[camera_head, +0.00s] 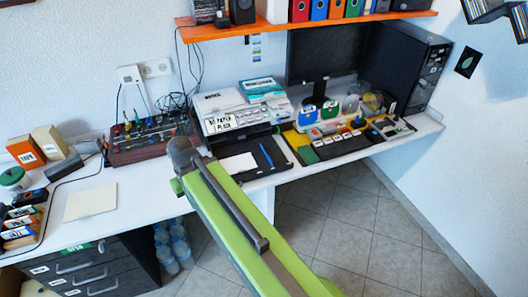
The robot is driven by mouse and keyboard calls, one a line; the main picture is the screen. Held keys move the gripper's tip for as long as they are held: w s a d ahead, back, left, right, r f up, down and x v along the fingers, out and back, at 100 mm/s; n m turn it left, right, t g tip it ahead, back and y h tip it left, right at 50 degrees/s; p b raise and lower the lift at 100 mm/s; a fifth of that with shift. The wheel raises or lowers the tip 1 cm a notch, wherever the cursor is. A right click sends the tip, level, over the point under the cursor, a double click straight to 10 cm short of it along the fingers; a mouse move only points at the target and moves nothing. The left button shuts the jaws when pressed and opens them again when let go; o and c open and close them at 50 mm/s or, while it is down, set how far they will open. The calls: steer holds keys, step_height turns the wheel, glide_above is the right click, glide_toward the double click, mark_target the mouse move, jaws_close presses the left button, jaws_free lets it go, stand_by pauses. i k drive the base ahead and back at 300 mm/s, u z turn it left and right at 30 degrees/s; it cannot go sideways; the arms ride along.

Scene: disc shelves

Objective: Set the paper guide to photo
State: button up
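A white printer (222,101) stands on the desk at the middle of the head view. A strip on its front (236,121) bears small printed text that seems to include "PAPER" and "PLAIN". I cannot make out the paper guide or its setting at this size. A dark tray (283,153) lies in front of the printer, with a white sheet (238,163) and a blue pen (266,154) on it. My green arm reaches up from the lower right, and its dark end joint is just left of the tray. My gripper's fingers do not show.
A tool rack (150,139) stands left of the printer. A yellow and black panel (335,141) with several buttons lies to its right. An orange shelf (305,25) hangs above. A monitor (325,57) stands behind.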

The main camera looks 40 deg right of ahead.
mark_target(268, 157)
steer(key=z, duration=0.95)
steer(key=k, duration=0.5)
steer(key=u, duration=1.5)
steer(key=i, duration=0.25)
steer(key=z, duration=0.3)
